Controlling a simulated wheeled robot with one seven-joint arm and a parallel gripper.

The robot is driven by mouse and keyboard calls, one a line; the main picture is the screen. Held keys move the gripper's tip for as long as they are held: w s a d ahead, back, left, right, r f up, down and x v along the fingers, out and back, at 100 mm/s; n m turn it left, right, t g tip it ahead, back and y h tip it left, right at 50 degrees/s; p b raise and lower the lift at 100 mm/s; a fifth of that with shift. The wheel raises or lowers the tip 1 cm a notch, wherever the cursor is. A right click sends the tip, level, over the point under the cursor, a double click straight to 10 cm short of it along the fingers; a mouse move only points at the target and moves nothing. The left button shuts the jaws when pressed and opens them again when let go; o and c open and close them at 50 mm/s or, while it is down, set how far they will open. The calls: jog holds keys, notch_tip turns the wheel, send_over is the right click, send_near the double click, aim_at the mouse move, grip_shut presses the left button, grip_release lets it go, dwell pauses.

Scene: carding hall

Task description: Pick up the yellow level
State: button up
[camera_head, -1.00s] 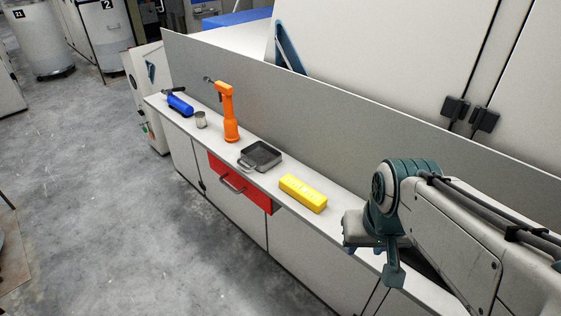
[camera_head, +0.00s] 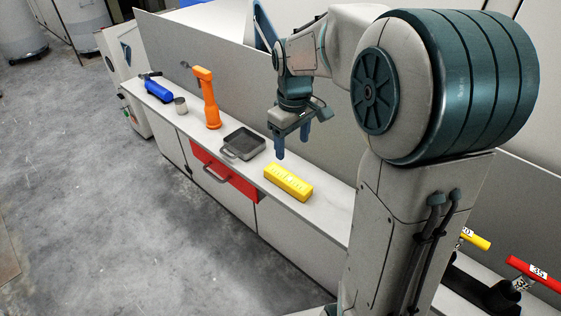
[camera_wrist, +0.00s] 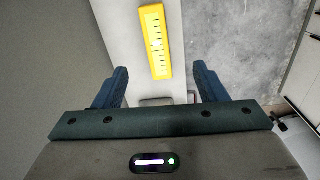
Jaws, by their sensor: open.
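The yellow level (camera_head: 288,182) is a short yellow bar lying flat on the narrow white counter, near its front edge. In the wrist view the level (camera_wrist: 155,42) lies lengthwise at the top middle, with dark markings on its upper face. My gripper (camera_head: 292,150) points down above the counter, just behind and above the level, and apart from it. In the wrist view its two blue fingers stand wide apart with nothing between them (camera_wrist: 160,88). Nothing hides the level.
On the counter (camera_head: 325,204), a dark grey pan (camera_head: 243,143) stands left of the level. Farther left are an orange drill (camera_head: 207,98), a metal cup (camera_head: 181,105) and a blue tool (camera_head: 158,91). A grey panel (camera_head: 235,70) rises behind. A red drawer (camera_head: 222,172) is below.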

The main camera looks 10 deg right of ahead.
jog(key=w, duration=0.2)
send_over(288, 177)
jog(key=shift+n, duration=0.4)
jog(key=f, duration=0.8)
jog(key=shift+s+d+f, duration=0.1)
jog(key=shift+s+f, duration=0.1)
jog(key=shift+w+f+p, duration=0.2)
jog(key=shift+f+p, duration=0.25)
jog(key=shift+f, duration=2.5)
jog(key=c, duration=1.2)
jog(key=shift+c, duration=0.5)
jog(key=shift+r, duration=0.15)
